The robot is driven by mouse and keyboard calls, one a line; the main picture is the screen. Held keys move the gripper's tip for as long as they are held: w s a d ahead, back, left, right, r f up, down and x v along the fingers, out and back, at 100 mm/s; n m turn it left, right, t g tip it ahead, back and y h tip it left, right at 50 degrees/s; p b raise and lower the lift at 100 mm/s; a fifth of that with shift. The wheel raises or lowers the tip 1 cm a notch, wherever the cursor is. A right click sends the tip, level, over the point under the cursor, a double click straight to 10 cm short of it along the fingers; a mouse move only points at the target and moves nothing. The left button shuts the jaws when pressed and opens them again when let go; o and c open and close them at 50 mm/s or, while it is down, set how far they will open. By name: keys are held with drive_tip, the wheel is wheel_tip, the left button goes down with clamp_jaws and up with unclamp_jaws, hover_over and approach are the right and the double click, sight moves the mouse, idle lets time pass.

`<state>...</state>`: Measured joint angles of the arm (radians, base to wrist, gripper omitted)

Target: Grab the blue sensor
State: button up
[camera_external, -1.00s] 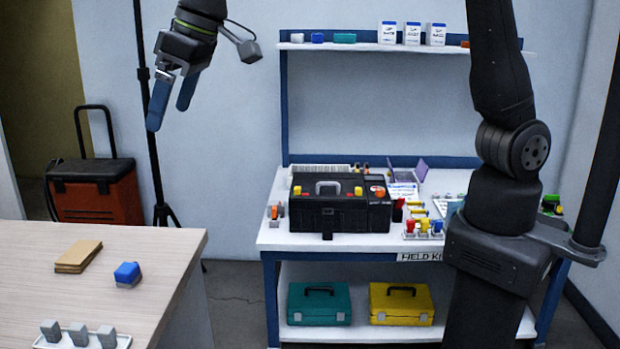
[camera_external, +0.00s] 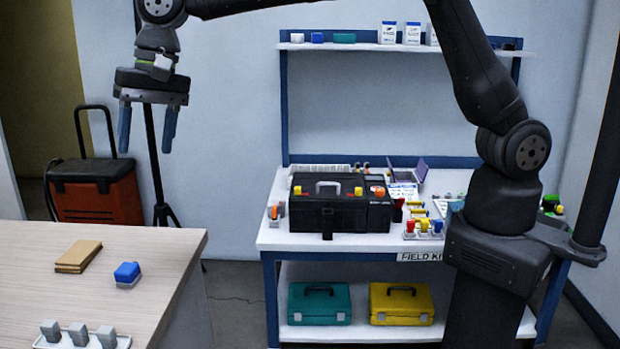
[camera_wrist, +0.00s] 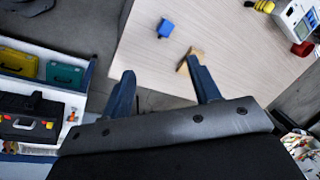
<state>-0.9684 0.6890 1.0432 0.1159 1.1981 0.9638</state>
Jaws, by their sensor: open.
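The blue sensor (camera_external: 127,273) sits on the light wooden table near its right edge in the external view. It also shows in the wrist view (camera_wrist: 166,28), beyond my fingertips and between their lines. My gripper (camera_external: 146,150) is open and empty, its two blue fingers pointing down, well above the table. In the wrist view my gripper (camera_wrist: 163,82) has its fingers spread wide with nothing between them.
A stack of tan pieces (camera_external: 78,257) lies left of the sensor, and a tray of grey blocks (camera_external: 80,337) stands in front. The workbench with a black toolbox (camera_external: 341,215) stands to the right. Bare tabletop surrounds the sensor.

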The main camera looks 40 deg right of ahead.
drive_tip(key=w+f+m+g, duration=0.3)
drive_tip(key=w+f+m, duration=0.3)
drive_tip(key=m, duration=0.4)
hover_over(126, 268)
drive_tip(key=w+d, duration=0.1)
drive_tip(key=d, duration=0.2)
drive_tip(key=shift+y, duration=0.4)
drive_tip(key=f, duration=1.1)
drive_tip(key=shift+w+a+f, duration=0.2)
drive_tip(key=shift+f, duration=0.15)
drive_tip(key=shift+x, duration=2.65)
drive_tip(key=shift+w+a+r, duration=0.1)
drive_tip(key=shift+w+a, duration=0.05)
drive_tip(key=shift+a, duration=0.05)
drive_tip(key=c, duration=1.1)
drive_tip(key=shift+r, duration=0.1)
